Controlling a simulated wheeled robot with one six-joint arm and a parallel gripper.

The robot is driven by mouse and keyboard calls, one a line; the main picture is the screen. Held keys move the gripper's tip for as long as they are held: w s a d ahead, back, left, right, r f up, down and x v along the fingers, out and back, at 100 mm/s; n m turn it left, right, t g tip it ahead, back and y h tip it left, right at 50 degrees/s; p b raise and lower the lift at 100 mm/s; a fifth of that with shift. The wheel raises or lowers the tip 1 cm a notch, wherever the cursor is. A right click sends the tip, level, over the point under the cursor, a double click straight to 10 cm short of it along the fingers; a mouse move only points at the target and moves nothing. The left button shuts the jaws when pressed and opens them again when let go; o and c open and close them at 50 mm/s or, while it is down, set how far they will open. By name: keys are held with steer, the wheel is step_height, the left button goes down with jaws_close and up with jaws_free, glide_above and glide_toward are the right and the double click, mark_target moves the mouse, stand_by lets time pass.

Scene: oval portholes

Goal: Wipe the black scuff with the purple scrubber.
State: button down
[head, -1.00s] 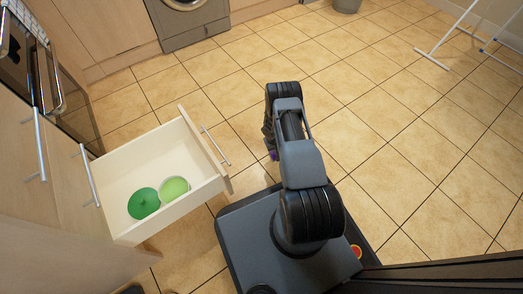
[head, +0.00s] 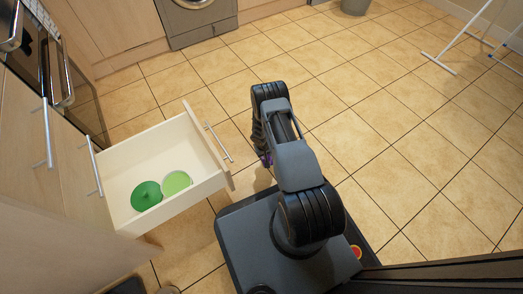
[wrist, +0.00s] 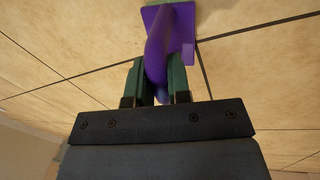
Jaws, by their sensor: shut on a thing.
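My gripper (wrist: 158,85) is shut on the purple scrubber (wrist: 180,28), whose curved handle sits between the two green fingers in the wrist view. The scrubber's flat purple base lies beyond the fingers, over the tiled floor; I cannot tell whether it touches the floor. In the head view only a small purple bit of the scrubber (head: 266,159) shows beside my arm. The black scuff is not seen in either view.
An open drawer (head: 131,166) stands left of my arm, holding a dark green lidlike thing (head: 146,195) and a light green round thing (head: 176,183). A washing machine (head: 203,22), a grey bin (head: 355,6) and a white rack (head: 438,63) stand farther off.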

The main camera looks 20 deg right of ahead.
steer(key=shift+s+a, duration=0.2)
steer(key=shift+a, duration=1.35)
step_height(320, 180, up, 8)
steer(key=p, duration=0.4)
steer(key=shift+p, duration=0.4)
